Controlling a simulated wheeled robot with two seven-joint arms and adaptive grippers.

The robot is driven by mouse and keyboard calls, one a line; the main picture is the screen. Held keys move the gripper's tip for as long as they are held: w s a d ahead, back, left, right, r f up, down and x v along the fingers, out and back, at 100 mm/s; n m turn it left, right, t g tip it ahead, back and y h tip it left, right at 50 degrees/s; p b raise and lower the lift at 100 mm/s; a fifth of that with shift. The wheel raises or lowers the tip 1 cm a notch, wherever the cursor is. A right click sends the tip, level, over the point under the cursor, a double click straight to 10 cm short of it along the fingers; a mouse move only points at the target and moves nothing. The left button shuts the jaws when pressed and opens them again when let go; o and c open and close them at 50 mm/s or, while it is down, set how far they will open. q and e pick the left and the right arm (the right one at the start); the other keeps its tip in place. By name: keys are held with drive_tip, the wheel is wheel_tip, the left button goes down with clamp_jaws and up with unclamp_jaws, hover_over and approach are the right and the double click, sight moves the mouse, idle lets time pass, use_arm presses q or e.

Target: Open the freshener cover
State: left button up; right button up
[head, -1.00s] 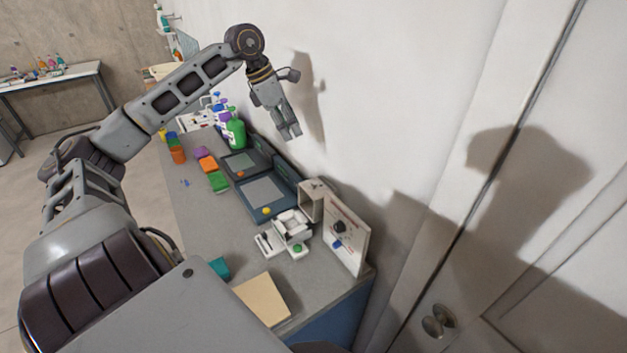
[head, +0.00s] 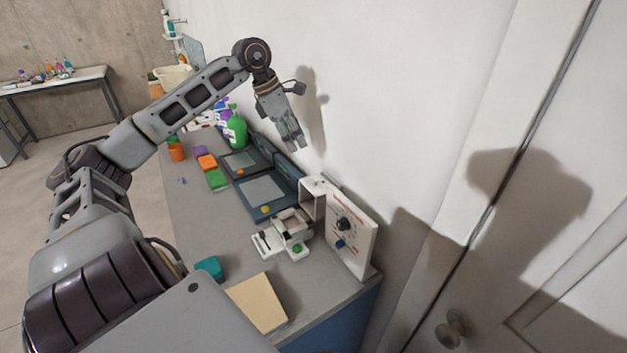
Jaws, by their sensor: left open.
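My left gripper (head: 291,138) is open and empty. It hangs fingers down beside the white wall, above the far part of the counter. In the picture it is above a white box (head: 313,199) and a white panel with a dark knob and a blue knob (head: 351,236). A small white device with a hollow top and a green button (head: 291,228) stands in front of the box. I cannot tell for certain which of these white parts is the freshener or its cover. The gripper appears apart from all of them. My right gripper is not in view.
The wall is close on the right, with a door (head: 565,200) nearer me. The counter's middle left is mostly clear.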

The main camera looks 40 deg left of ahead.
use_arm(q)
drive_tip(key=shift+f, duration=0.25)
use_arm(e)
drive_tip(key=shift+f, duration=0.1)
use_arm(q)
drive_tip(key=p, duration=0.2)
approach(316, 178)
drive_tip(key=f, duration=0.1)
drive_tip(key=shift+x, duration=0.85)
drive_tip(key=shift+p+x, duration=0.4)
drive_tip(key=shift+x, duration=0.9)
drive_tip(key=shift+p+x, duration=0.3)
drive_tip(key=shift+x, duration=1.1)
drive_tip(key=shift+w+d, duration=0.1)
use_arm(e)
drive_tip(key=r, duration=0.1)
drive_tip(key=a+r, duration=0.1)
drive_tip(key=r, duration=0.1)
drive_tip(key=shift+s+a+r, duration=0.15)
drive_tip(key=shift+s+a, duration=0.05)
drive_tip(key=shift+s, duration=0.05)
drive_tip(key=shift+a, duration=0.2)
